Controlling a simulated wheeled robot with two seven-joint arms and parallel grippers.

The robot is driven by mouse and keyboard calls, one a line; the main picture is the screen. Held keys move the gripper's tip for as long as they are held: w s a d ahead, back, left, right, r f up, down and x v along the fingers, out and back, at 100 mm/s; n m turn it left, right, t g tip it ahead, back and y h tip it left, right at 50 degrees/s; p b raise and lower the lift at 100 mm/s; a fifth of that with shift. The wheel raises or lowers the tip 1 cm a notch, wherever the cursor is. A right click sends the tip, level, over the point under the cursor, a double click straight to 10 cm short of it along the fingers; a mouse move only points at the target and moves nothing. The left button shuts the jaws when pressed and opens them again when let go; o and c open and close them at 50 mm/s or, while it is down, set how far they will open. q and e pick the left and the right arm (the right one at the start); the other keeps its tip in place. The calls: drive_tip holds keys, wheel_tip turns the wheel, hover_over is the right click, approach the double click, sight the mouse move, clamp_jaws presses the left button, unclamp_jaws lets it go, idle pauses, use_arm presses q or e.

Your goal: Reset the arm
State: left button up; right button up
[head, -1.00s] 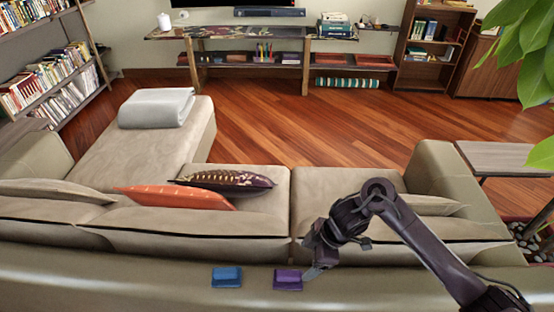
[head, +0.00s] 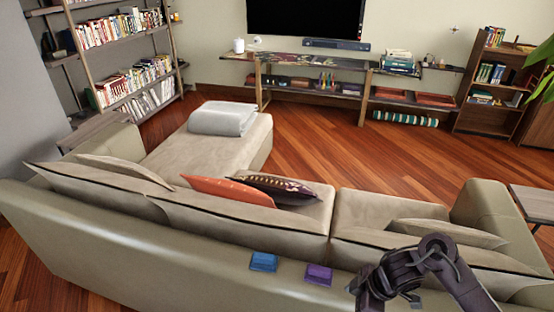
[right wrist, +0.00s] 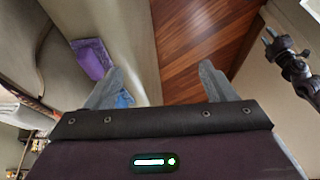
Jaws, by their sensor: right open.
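My right arm (head: 430,265) comes in from the lower right of the head view, bent above the sofa back. Its gripper (right wrist: 158,82) shows in the right wrist view with two grey fingers wide apart and nothing held between them. A purple box (head: 319,275) and a blue box (head: 263,262) lie on the sofa back, left of this arm. The purple box (right wrist: 92,58) is beside the left finger in the wrist view; the blue box (right wrist: 123,98) is partly hidden by that finger. A dark jointed part (right wrist: 295,72), apparently my left arm's end, shows at right; its jaw state is unclear.
The beige sofa (head: 120,240) spans the foreground, with cushions and a folded grey blanket (head: 222,118). A bookshelf (head: 125,70) stands at the back left and a wooden side table (head: 535,203) at the right. Wooden floor (head: 330,155) beyond the sofa is clear.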

drive_tip(key=s+f+m+t+b, duration=0.1)
drive_tip(key=s+f+m+b, duration=0.15)
drive_tip(key=f, duration=0.85)
drive_tip(key=s+f+m+b, duration=0.2)
drive_tip(key=s+f+m, duration=0.2)
drive_tip(key=f, duration=0.8)
drive_tip(key=s+f+m+t+b, duration=0.1)
drive_tip(key=s+f+m+b, duration=0.15)
drive_tip(key=f, duration=0.85)
drive_tip(key=s+d+f+m+h+b, duration=0.1)
drive_tip(key=s+f, duration=0.4)
drive_tip(key=s, duration=0.3)
drive_tip(key=s+d+f+m+g+h+b, duration=0.1)
drive_tip(key=s+d+f+h, duration=0.1)
drive_tip(key=s+f, duration=0.3)
drive_tip(key=s+d+f+m+g+h, duration=0.1)
drive_tip(key=s+f, duration=0.4)
drive_tip(key=s, duration=0.7)
drive_tip(key=shift+s+d+f+b, duration=0.3)
drive_tip(key=shift+d+f+b, duration=0.1)
use_arm(q)
wheel_tip(320, 180, down, 10)
drive_tip(key=shift+w, duration=0.35)
use_arm(e)
drive_tip(key=shift+s+d, duration=0.1)
drive_tip(key=shift+c, duration=0.4)
